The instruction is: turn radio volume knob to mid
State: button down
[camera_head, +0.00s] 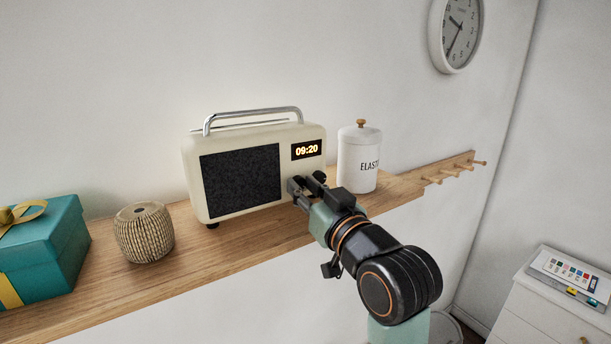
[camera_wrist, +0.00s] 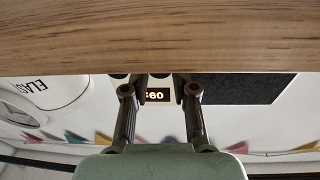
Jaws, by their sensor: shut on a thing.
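The cream radio (camera_head: 192,170) stands on the wooden shelf, with a dark speaker grille, a chrome handle and a lit display reading 09:20. My gripper (camera_head: 303,186) is at the lower right of its front, below the display, shut on the volume knob. The knob is mostly hidden behind the fingers in the head view, so its setting cannot be read. In the wrist view, the picture is upside down; my gripper (camera_wrist: 158,90) has its two fingers either side of the display, at the radio's front (camera_wrist: 222,80).
A white ELASTIC canister (camera_head: 357,168) stands close to the radio's right. A woven round pot (camera_head: 144,233) and a teal gift box (camera_head: 45,240) sit on the shelf (camera_head: 205,255) to the left. A peg rail (camera_head: 455,166) is at the right end. The space in front of the shelf is open.

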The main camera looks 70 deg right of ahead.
jog(key=m+p, duration=0.1)
jog(key=m, duration=0.1)
jog(key=m+p, duration=0.4)
jog(key=shift+r+g, duration=0.25)
jog(key=shift+g, duration=0.15)
jog(key=m+p, duration=0.3)
jog(key=shift+f+m+g+p, duration=0.15)
jog(key=shift+m+g+p, duration=0.25)
jog(key=shift+m, duration=0.3)
jog(key=shift+f, duration=0.1)
jog(key=c, duration=0.9)
grip_release()
